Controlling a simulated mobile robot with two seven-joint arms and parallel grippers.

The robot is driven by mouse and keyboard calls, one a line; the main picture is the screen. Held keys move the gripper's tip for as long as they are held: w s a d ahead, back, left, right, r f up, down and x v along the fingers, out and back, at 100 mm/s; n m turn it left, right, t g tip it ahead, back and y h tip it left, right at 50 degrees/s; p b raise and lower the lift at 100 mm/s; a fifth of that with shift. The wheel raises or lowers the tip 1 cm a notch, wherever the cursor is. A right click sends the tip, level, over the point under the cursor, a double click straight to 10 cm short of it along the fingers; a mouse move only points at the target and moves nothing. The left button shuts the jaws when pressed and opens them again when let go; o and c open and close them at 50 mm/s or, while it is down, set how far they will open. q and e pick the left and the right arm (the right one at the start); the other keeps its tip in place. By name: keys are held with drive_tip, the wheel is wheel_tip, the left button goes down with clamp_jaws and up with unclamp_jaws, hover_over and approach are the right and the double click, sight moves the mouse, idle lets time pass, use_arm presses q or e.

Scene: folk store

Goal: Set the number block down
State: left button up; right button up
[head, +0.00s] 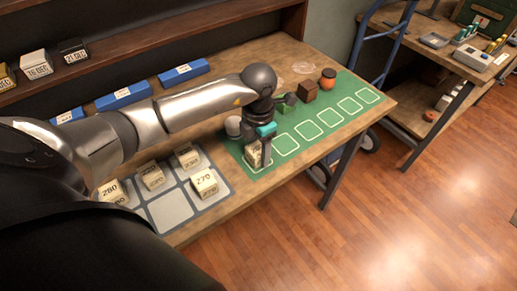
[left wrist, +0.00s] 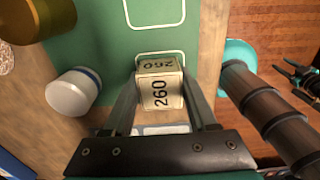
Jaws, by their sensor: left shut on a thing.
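The number block, cream with a black 260, is between the fingers of my left gripper in the left wrist view (left wrist: 160,92). In the head view the block (head: 253,155) is low over the nearest white outlined cell of the green mat (head: 290,122). My left gripper (head: 260,150) points down and is shut on it. The block looks upright; I cannot tell whether its base touches the mat. A dark pronged part at the right edge of the left wrist view looks like my right gripper (left wrist: 303,80), over the floor; its fingers are unclear.
A grey tray (head: 172,208) left of the mat holds several number blocks, among them 270 (head: 204,183) and 280 (head: 111,190). A white-lidded jar (left wrist: 73,90) stands close to the gripper. A brown cube (head: 308,90) and an orange object (head: 328,78) are along the mat's far side. Cells to the right are empty.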

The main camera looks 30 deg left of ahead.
sight(259, 148)
use_arm(q)
drive_tip(key=o, duration=1.4)
drive_tip(key=shift+f, duration=0.1)
drive_tip(key=shift+c, duration=0.2)
drive_tip(key=shift+r, duration=0.2)
wheel_tip(259, 148, up, 12)
drive_tip(key=p, duration=0.1)
